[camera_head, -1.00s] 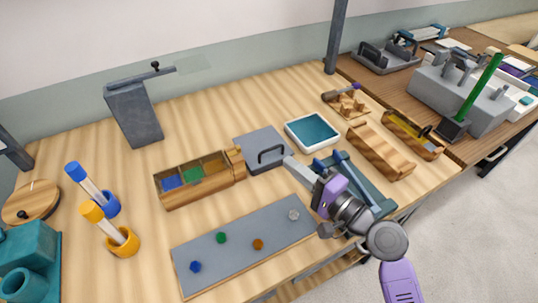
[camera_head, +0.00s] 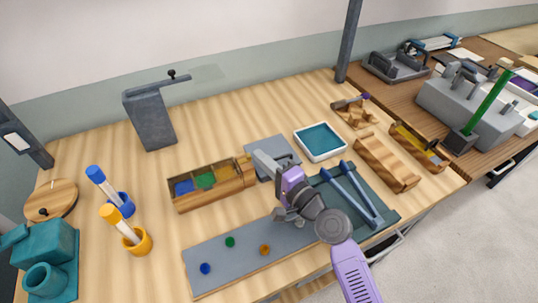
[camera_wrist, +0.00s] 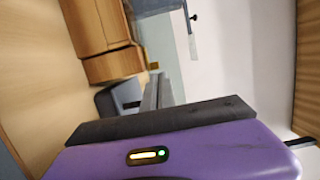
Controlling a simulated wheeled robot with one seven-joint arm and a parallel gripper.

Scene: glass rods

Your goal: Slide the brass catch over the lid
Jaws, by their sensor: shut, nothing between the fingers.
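A wooden box (camera_head: 205,196) with blue, green and orange-brown compartments stands left of the table's middle, open on top. A tan end piece (camera_head: 246,171) rises at its right end; I cannot tell whether this is the brass catch. A flat grey lid-like plate (camera_head: 285,146) lies just right of the box, off its compartments. My gripper (camera_head: 257,158) is shut and empty, its fingertips over the plate near the box's right end; it hides the plate's handle. In the wrist view the shut fingers (camera_wrist: 158,90) point toward the plate's dark handle (camera_wrist: 122,97) and the box end.
A grey board (camera_head: 215,257) with coloured knobs lies in front. A teal tray (camera_head: 320,141), a dark tray with blue bars (camera_head: 350,190) and a wooden trough (camera_head: 386,163) are to the right. A grey stand (camera_head: 150,120) is behind the box. Table behind the plate is clear.

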